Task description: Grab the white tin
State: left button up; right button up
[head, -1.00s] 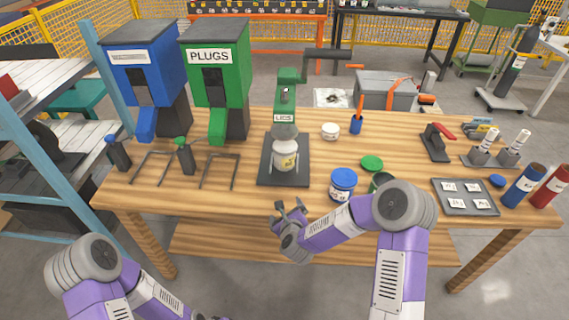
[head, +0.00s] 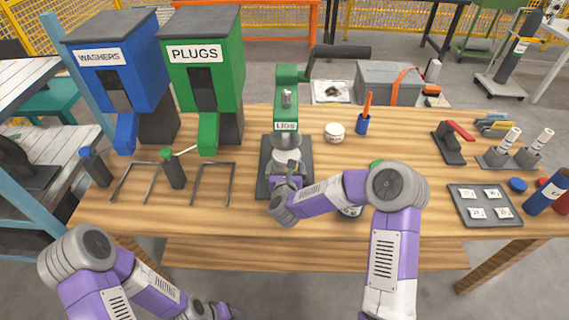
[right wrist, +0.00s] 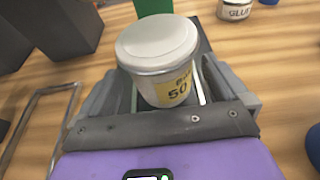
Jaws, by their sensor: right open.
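The white tin (head: 287,157) stands upright on the dark base plate of the green LIDS press (head: 287,100).
A small white GLUE pot (head: 334,132) and a blue cup (head: 362,124) stand right of the press. WASHERS (head: 118,65) and PLUGS (head: 203,70) bins stand left. The tabletop between the press and clamp is largely clear.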

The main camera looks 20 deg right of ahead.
jog(key=shift+b+x, duration=0.3)
jog(key=shift+x, duration=2.35)
jog(key=shift+r, duration=0.2)
jog(key=c, duration=0.8)
jog(key=shift+r, duration=0.1)
